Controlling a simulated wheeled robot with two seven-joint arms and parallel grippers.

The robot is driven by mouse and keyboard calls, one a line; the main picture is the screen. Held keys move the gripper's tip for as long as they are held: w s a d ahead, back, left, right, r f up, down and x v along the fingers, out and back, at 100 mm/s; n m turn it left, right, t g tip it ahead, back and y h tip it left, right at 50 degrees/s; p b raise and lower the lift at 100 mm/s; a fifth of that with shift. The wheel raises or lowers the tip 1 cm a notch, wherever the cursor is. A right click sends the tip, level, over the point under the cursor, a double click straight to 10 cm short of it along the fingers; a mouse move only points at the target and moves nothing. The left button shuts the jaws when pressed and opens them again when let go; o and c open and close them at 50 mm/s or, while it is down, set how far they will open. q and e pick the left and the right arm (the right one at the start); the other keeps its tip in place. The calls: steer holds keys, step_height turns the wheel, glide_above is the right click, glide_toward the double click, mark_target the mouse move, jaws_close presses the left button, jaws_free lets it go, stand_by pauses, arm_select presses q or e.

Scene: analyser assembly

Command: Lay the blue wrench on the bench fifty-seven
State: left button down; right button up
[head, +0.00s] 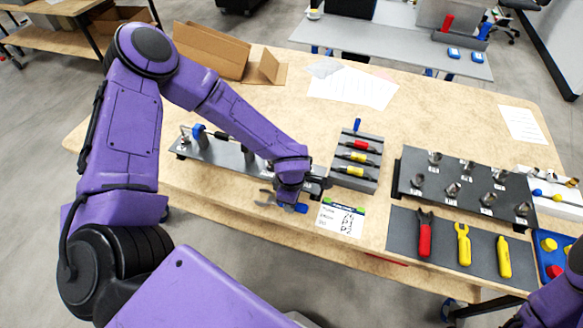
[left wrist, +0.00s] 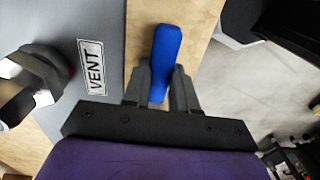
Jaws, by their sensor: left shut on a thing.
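The blue wrench (head: 301,208) is at the front edge of the wooden bench (head: 235,208), in the grasp of my left gripper (head: 285,203). In the left wrist view its blue handle (left wrist: 166,55) stands between the two grey fingers of my left gripper (left wrist: 160,88), which are shut on it. Wood shows behind the handle; I cannot tell whether the wrench touches it. The wrench's head is not clear in the head view. My right gripper is out of view; only part of my right arm shows at the lower right.
A grey plate with fittings (head: 225,152) lies just behind my left gripper; its VENT label (left wrist: 92,68) shows close by. A rack of screwdrivers (head: 352,178), a label card (head: 340,219) and a dark mat (head: 442,262) with red and yellow tools lie to the right. Papers (head: 352,87) lie at the back.

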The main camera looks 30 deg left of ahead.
arm_select(q)
steer(key=shift+f, duration=0.35)
steer(key=c, duration=0.8)
jaws_free()
steer(key=shift+s+r, duration=0.1)
steer(key=shift+r, duration=0.05)
steer(key=shift+w+r, duration=0.2)
steer(key=shift+r, duration=0.1)
step_height(320, 180, up, 9)
steer(key=shift+s+f, duration=0.1)
steer(key=shift+f, duration=0.05)
steer(key=shift+s+r, duration=0.2)
steer(key=shift+r, duration=0.3)
